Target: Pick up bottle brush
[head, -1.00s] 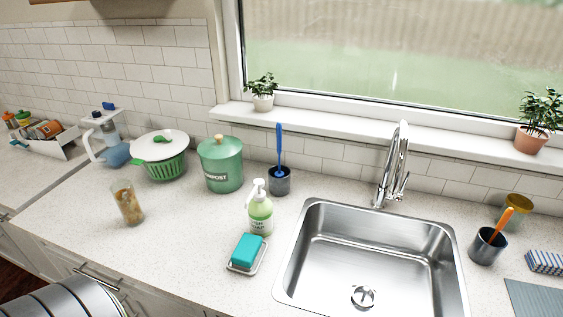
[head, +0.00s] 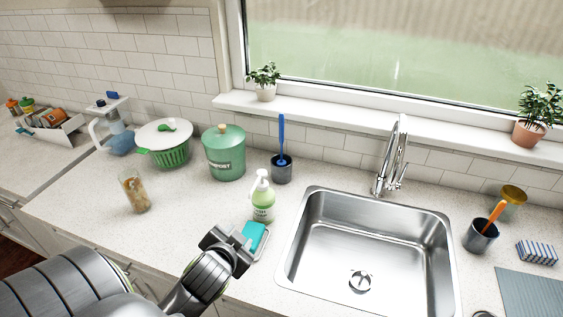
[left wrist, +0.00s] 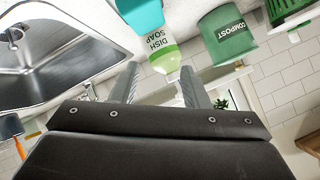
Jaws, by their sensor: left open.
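A brush with a blue handle (head: 281,138) stands upright in a dark cup (head: 282,170) near the back wall, left of the sink. A second tool with an orange handle (head: 494,215) leans in another dark cup (head: 480,238) right of the sink. My left gripper (head: 235,238) is open and empty, by the teal sponge in the head view. In the left wrist view its fingers (left wrist: 160,78) are spread, with the dish soap bottle (left wrist: 160,48) beyond. My right gripper is not in view.
The soap bottle (head: 262,200) stands between my left gripper and the blue-handled brush. The teal sponge (head: 254,235) lies on a small dish. A green compost bin (head: 224,158) is left of the blue brush's cup. The steel sink (head: 368,250) and faucet (head: 391,160) are to the right.

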